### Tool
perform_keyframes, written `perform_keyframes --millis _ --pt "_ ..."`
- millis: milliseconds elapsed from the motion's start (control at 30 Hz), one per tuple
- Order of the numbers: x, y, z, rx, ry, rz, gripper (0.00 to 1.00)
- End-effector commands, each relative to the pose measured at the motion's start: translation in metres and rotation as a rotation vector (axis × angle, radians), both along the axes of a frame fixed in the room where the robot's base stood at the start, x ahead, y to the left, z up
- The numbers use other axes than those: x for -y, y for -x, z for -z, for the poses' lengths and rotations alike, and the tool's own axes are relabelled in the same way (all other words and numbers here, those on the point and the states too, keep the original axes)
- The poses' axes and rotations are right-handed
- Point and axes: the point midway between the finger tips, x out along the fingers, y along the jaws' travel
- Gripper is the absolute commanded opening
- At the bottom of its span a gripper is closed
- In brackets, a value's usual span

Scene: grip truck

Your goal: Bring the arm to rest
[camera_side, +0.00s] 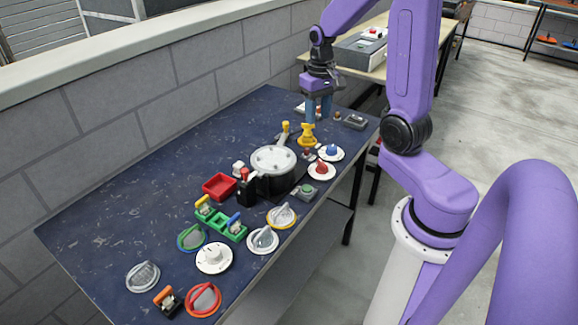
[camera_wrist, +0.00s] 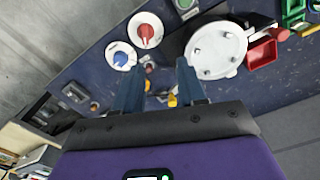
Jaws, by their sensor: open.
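My gripper (camera_side: 319,107) hangs from my purple arm over the far right part of the dark blue table (camera_side: 110,215), with its two blue fingers pointing down. In the wrist view my gripper (camera_wrist: 160,82) shows its fingers spread apart. No held object shows between them. A yellow piece (camera_side: 307,134) stands on the table just in front of the gripper in the side view. In the wrist view a yellow part (camera_wrist: 172,100) shows partly between the fingers, lower down. I cannot tell the exact height of the fingertips above the table.
A pot with a pale lid (camera_side: 274,160) stands mid-table. A red tray (camera_side: 219,186), a green holder (camera_side: 221,222), red (camera_side: 321,169) and blue (camera_side: 331,152) knobs and several dials lie around it. The table's left part is clear. A brick wall (camera_side: 150,100) runs behind.

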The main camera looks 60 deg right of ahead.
Motion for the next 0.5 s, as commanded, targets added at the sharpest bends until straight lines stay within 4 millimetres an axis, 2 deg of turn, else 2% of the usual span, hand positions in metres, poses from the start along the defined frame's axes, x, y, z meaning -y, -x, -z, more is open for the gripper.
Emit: perform_keyframes --millis 100,267,500 --pt "-0.030 -0.001 -0.005 0.003 0.001 -0.134 0.40" --pt "-0.068 0.006 -0.010 0.007 0.002 -0.303 0.40" --pt "-0.119 0.029 -0.017 0.011 0.000 -0.558 0.40"
